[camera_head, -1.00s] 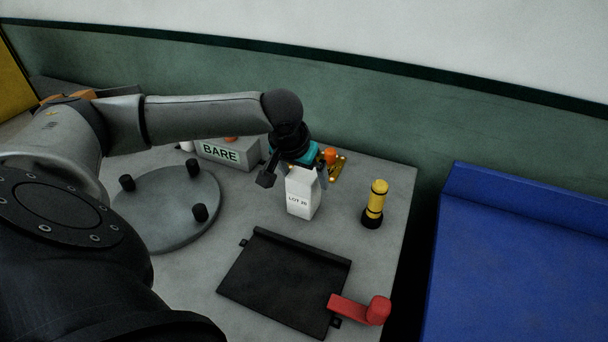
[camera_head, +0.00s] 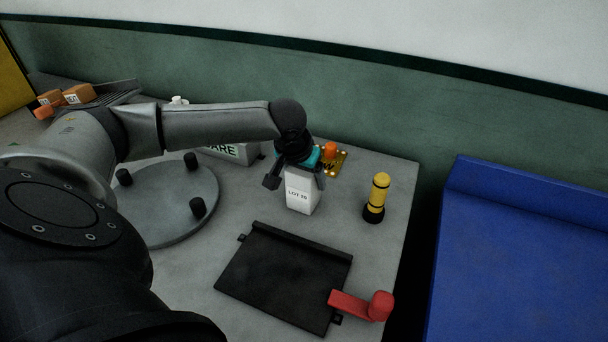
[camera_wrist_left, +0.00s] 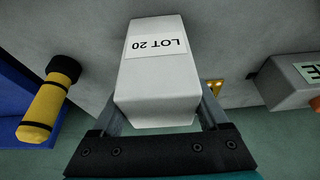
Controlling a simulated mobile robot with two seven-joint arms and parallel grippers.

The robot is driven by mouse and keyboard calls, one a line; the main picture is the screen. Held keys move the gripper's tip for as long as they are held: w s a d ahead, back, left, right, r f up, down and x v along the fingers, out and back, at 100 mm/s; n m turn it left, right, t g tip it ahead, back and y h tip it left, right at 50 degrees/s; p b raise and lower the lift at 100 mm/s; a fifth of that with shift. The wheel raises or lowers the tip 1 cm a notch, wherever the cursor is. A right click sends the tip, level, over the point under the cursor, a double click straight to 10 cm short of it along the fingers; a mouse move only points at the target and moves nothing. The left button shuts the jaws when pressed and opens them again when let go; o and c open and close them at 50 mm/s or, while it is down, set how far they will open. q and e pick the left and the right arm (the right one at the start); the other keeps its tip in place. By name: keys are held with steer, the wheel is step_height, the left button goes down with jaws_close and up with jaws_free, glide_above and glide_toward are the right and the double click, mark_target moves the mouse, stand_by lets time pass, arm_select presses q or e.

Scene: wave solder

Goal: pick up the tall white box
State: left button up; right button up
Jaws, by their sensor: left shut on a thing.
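The tall white box (camera_head: 300,198) with a "LOT 20" label stands upright on the grey table in the head view. My left gripper (camera_head: 296,179) comes down over it from behind, shut on its upper part. In the left wrist view the white box (camera_wrist_left: 157,75) fills the middle, label showing upside down, with the fingers of my left gripper (camera_wrist_left: 160,118) on both its sides. Part of the box's top is hidden by the gripper in the head view. My right gripper is not in view.
A yellow and black cylinder (camera_head: 376,197) stands right of the box. A black panel (camera_head: 284,277) with a red handle (camera_head: 362,305) lies in front. A round grey plate with black posts (camera_head: 167,212) is left. An orange-topped gold piece (camera_head: 331,154) and a grey "BARE" block (camera_head: 236,151) are behind.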

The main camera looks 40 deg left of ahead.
arm_select(q)
steer(key=shift+c, duration=1.4)
jaws_close()
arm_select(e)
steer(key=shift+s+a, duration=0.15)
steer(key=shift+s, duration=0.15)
arm_select(q)
step_height(320, 180, up, 12)
steer(key=p, duration=0.4)
steer(key=shift+r, duration=0.15)
step_height(320, 180, up, 8)
steer(key=p, duration=0.2)
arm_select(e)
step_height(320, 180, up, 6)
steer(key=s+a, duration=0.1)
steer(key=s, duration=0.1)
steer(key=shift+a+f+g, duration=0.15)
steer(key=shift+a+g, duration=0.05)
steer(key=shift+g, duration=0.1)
